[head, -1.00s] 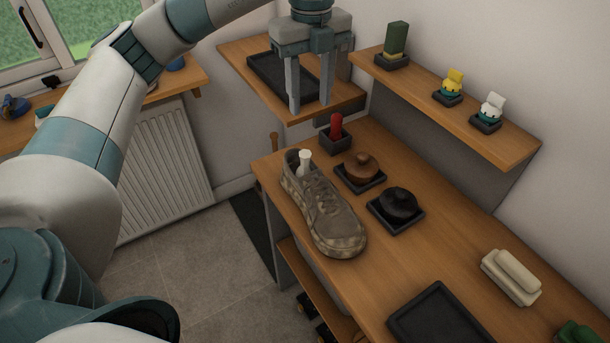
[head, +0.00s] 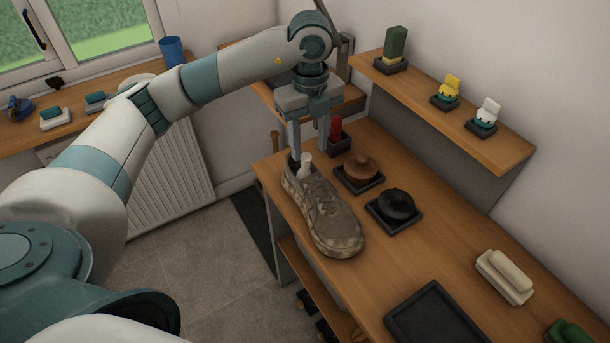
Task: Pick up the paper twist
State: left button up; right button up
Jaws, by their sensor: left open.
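The paper twist (head: 305,163) is a small white roll standing up out of the opening of a worn grey-brown shoe (head: 326,208). The shoe lies on the wooden bench with its toe toward me. My left gripper (head: 309,156) is open and points down, one finger on each side of the twist. The left finger reaches down at the shoe's collar, and the right finger is just behind and to the right of the twist. I cannot tell whether either finger touches it. My right gripper is not in view.
A red-handled item in a dark holder (head: 338,138) stands close behind the gripper. A brown brush (head: 361,170) and a black brush (head: 397,205) sit on dark trays right of the shoe. A shelf (head: 420,92) runs along the wall. An empty black tray (head: 435,318) lies in front.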

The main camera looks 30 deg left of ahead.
aim_at(305, 156)
pick_arm(q)
jog(key=shift+f, duration=0.1)
jog(key=shift+s+a+f+p, duration=0.1)
jog(key=shift+f+p, duration=0.25)
jog(key=shift+p, duration=0.1)
jog(key=f, duration=0.1)
jog(key=f+p, duration=0.2)
jog(key=shift+s+a+f, duration=0.15)
jog(key=shift+a+f, duration=0.15)
jog(key=shift+f, duration=0.45)
grip_shut()
